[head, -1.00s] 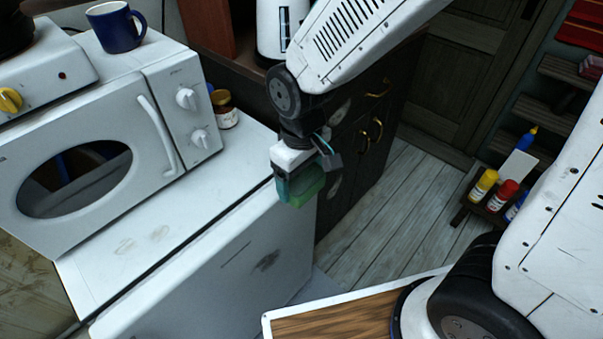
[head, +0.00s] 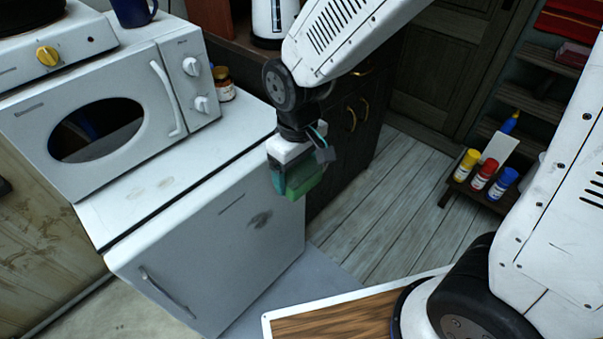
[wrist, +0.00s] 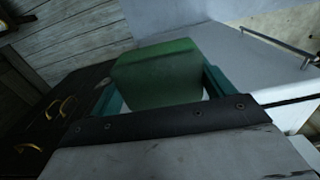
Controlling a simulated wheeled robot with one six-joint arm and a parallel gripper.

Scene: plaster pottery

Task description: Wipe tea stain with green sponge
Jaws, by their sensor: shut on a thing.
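My gripper (head: 296,177) is shut on the green sponge (head: 308,182), which hangs below the jaws in the head view. In the wrist view the sponge (wrist: 155,72) is between the teal fingers of my gripper (wrist: 160,88). A small white fridge (head: 195,255) stands to the left. Faint brownish marks (head: 150,188) lie on its top in front of the microwave, and a darker smudge (head: 260,219) is on its front. I cannot tell which is the tea stain. The sponge looks apart from both, to the right of the smudge.
A white microwave (head: 125,110) and a jar (head: 223,85) stand on the fridge top. A dark cabinet (head: 345,135) with brass handles is behind my gripper. Several bottles (head: 484,175) stand on a low shelf at right. The floor (head: 385,190) between is clear.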

